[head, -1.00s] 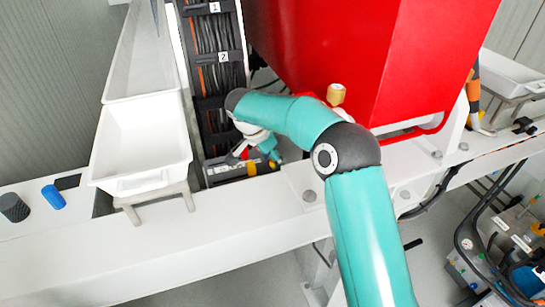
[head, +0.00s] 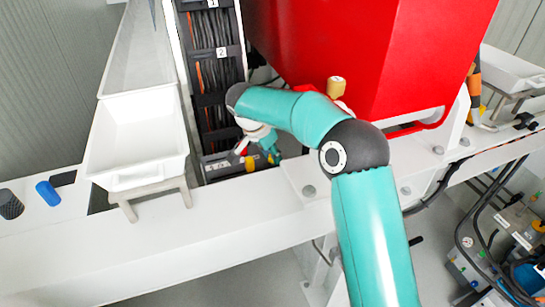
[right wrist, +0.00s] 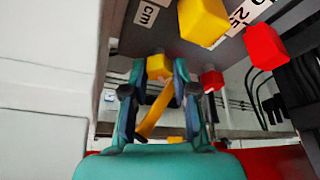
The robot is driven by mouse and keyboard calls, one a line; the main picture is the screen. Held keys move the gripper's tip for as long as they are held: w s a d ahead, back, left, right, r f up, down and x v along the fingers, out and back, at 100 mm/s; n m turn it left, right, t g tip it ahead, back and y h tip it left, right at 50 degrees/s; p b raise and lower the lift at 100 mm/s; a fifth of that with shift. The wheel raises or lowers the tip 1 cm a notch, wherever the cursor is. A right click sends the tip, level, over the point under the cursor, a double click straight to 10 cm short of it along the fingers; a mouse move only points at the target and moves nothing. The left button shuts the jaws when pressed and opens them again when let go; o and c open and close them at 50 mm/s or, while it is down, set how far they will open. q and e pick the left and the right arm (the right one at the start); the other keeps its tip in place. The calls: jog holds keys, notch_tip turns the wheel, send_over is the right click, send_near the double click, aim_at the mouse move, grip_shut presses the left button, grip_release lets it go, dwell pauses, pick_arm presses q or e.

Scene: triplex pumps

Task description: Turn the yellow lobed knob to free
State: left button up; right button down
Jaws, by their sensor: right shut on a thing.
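My right gripper (head: 262,158) is at the panel at the foot of the numbered cable channel. In the right wrist view the gripper (right wrist: 158,72) is shut with a finger on each side of a yellow knob (right wrist: 159,66). The fingers cover its sides, so I cannot make out its lobes or its turn. A slanting yellow bar (right wrist: 155,112) shows between the fingers; I cannot tell whether it belongs to the knob. A larger yellow block (right wrist: 203,20) stands on the labelled panel nearby. My left gripper is not in view.
Red blocks (right wrist: 266,46) sit close to the right of my fingers in the right wrist view. In the head view a white tray (head: 135,178) stands left of the channel, and a large red housing (head: 410,50) rises behind my right arm. A white beam (head: 240,225) runs in front.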

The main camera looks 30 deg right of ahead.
jog(key=shift+s+f+n+t+b, duration=0.15)
jog(key=shift+n+t+b, duration=0.25)
jog(key=shift+n+b, duration=0.7)
jog(key=shift+n+t+y+b, duration=0.4)
jog(key=shift+n+b, duration=0.25)
jog(key=shift+n, duration=0.45)
jog(key=c, duration=0.9)
grip_release()
jog(key=shift+r, duration=0.3)
jog(key=v, duration=1.1)
jog(key=shift+a+r, duration=0.15)
jog(key=shift+r, duration=0.1)
jog(key=shift+s, duration=0.1)
